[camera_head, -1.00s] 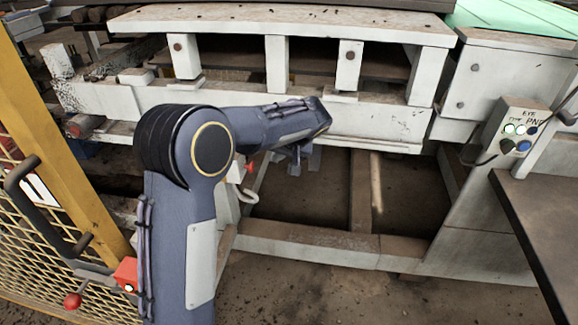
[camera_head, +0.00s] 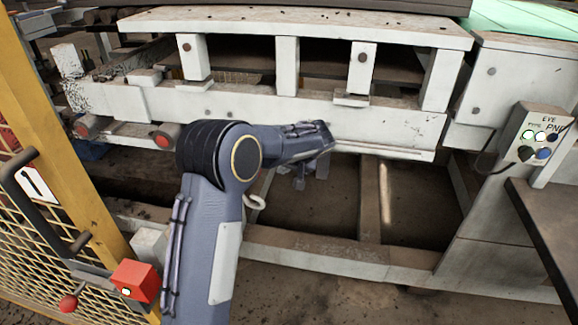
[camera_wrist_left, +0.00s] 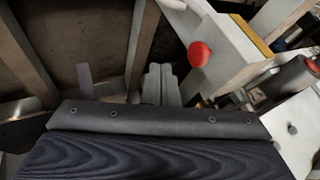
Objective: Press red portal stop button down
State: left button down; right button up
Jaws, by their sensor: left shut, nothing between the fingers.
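A round red button (camera_wrist_left: 199,54) sticks out from a white panel in the left wrist view, right of and apart from my left gripper (camera_wrist_left: 159,72). In the head view, my left gripper (camera_head: 309,171) is small and dark in front of the machine's lower opening; it is shut and empty. Two red round parts, the left one (camera_head: 88,126) and the right one (camera_head: 165,135), sit at the machine's left side. I cannot tell which of these, if any, is the wrist-view button. My left arm hides part of the machine. My right gripper is out of view.
A yellow mesh gate (camera_head: 55,215) stands at the left, with a red box (camera_head: 135,281) and a red knob (camera_head: 68,303) near it. A control panel (camera_head: 536,135) is at the right. The white machine frame (camera_head: 340,262) crosses the middle; bare floor lies in front.

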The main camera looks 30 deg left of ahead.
pick_arm(q)
jog(key=shift+s+a+f+b, duration=0.1)
jog(key=shift+a+f+b, duration=0.2)
jog(key=shift+a, duration=0.6)
jog(key=shift+s+a+f+b, duration=0.1)
jog(key=shift+a+f, duration=0.25)
jog(key=shift+a, duration=0.5)
jog(key=shift+a+f+b, duration=0.15)
jog(key=shift+a+f, duration=0.2)
jog(key=shift+a, duration=0.55)
